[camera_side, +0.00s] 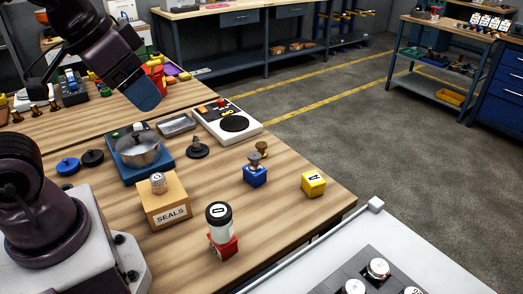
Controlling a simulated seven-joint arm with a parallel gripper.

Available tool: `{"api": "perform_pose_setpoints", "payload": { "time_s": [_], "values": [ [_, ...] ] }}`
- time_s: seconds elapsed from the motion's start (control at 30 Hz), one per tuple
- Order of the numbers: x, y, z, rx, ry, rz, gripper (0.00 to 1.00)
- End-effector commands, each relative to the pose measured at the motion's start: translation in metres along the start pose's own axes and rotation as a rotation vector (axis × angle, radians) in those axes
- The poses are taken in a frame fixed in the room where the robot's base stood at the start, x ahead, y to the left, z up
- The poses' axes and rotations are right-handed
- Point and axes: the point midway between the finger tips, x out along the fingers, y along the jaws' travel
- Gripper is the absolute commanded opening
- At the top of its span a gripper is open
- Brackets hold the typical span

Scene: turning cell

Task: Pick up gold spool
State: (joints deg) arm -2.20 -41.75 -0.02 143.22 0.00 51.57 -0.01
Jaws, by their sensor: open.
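A small gold-brown spool-shaped piece (262,148) stands on the wooden table, behind and slightly right of a blue block (255,177). It looks like the gold spool; its lower part is partly hidden. A darker grey-brown knobbed piece (255,160) sits on the blue block, close in front of it. My gripper (148,100) is at the upper left, raised above the table and angled down to the right. It is open and well apart from the spool, with nothing seen between its fingers, which are hard to make out.
A yellow "A" cube (314,184), a black knobbed piece (197,148) and a white device with a black disc (228,121) surround the spool.

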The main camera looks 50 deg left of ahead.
Motion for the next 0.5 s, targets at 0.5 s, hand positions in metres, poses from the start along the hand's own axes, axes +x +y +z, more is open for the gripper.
{"api": "perform_pose_setpoints", "payload": {
  "time_s": [0.5],
  "values": [
    [0.133, -0.025, 0.007, -0.754, -0.547, 0.229, 0.67]
  ]
}}
